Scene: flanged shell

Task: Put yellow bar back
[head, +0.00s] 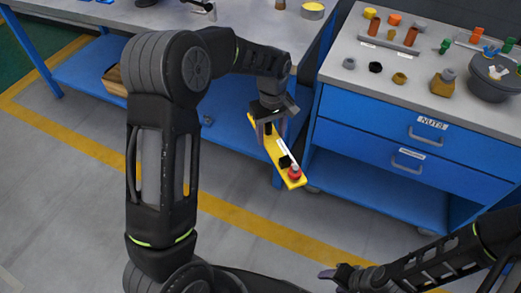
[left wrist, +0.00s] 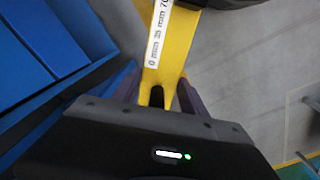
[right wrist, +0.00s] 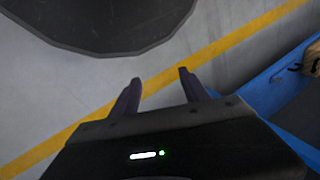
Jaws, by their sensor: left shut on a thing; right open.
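The yellow bar (head: 270,147) is held in the air by my left gripper (head: 268,122), in front of the gap between the two benches. It slants down to the right in the head view. It carries a white label strip, a black part and a red knob at its lower right end. In the left wrist view the yellow bar (left wrist: 178,45) lies between the fingers of my left gripper (left wrist: 158,95), with printed millimetre marks on its label. My right gripper (right wrist: 157,85) is open and empty over the floor. In the head view it shows at the lower right (head: 335,274).
A blue drawer cabinet (head: 360,140) with a grey top stands at the right, bearing small coloured parts and a dark round pot (head: 490,80). A blue workbench (head: 90,12) stands at the back left. The floor (head: 70,190) between has a yellow line and is clear.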

